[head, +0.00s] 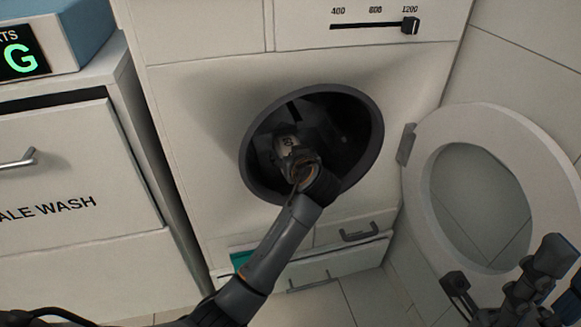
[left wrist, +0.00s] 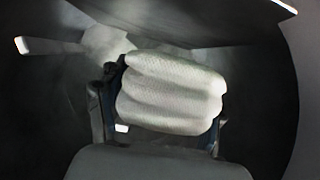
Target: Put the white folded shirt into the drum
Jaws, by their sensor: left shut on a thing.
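The white folded shirt (left wrist: 172,92) fills the middle of the left wrist view, a ribbed whitish bundle between the two fingers. My left gripper (left wrist: 165,115) is shut on it. In the head view my left arm reaches through the round opening of the drum (head: 350,125), and the wrist is inside the dark interior. The shirt and the fingers are hidden there in the head view. The drum's dark inner wall (left wrist: 45,130) surrounds the shirt in the left wrist view. My right gripper (head: 540,275) is at the lower right of the head view; its finger state is unclear.
The round washer door (head: 430,125) stands open to the right of the opening, close to my right gripper. A slider (head: 411,26) sits above. A low drawer (head: 340,262) is below the opening. A cabinet (head: 65,165) stands at the left.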

